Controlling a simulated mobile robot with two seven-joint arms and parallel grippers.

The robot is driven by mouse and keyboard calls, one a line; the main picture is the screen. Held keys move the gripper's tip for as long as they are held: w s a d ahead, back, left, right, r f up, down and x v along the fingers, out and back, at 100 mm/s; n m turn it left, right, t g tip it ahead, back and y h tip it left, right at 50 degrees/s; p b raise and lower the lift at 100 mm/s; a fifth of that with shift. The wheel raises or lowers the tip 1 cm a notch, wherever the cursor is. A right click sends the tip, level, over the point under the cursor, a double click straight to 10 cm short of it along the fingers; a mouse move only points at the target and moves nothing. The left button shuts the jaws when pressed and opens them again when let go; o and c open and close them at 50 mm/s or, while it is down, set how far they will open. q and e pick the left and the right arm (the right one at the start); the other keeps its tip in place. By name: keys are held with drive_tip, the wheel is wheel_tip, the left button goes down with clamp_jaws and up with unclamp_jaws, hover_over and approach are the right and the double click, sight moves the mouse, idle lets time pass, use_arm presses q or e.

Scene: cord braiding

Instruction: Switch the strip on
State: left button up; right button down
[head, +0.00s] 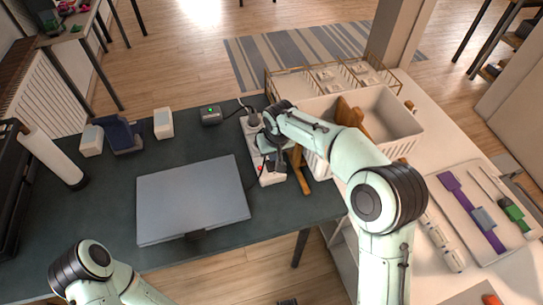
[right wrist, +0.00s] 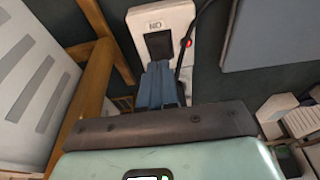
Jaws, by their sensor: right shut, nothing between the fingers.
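The white power strip (head: 272,177) lies on the dark table to the right of the closed laptop, partly hidden by my right gripper. In the right wrist view the end of the strip (right wrist: 178,18) shows a black rocker switch (right wrist: 159,44) beside a label reading ON. A red light (right wrist: 187,43) glows on the strip's edge, with a black cord near it. My right gripper (right wrist: 160,72) is shut and empty, its blue-grey fingertips at the near edge of the switch; I cannot tell whether they touch it. My left gripper is out of view.
A closed grey laptop (head: 193,200) lies left of the strip. A small black box (head: 210,115) with a green light stands behind it. A white crate (head: 392,118) and wooden pieces crowd the strip's right side.

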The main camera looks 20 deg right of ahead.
use_arm(q)
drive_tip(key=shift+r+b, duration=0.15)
drive_tip(key=shift+b, duration=0.25)
use_arm(e)
drive_tip(key=s+v, duration=0.2)
drive_tip(key=v, duration=0.8)
drive_tip(key=shift+f, duration=0.25)
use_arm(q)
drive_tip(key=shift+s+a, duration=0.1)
use_arm(e)
drive_tip(key=shift+s, duration=0.2)
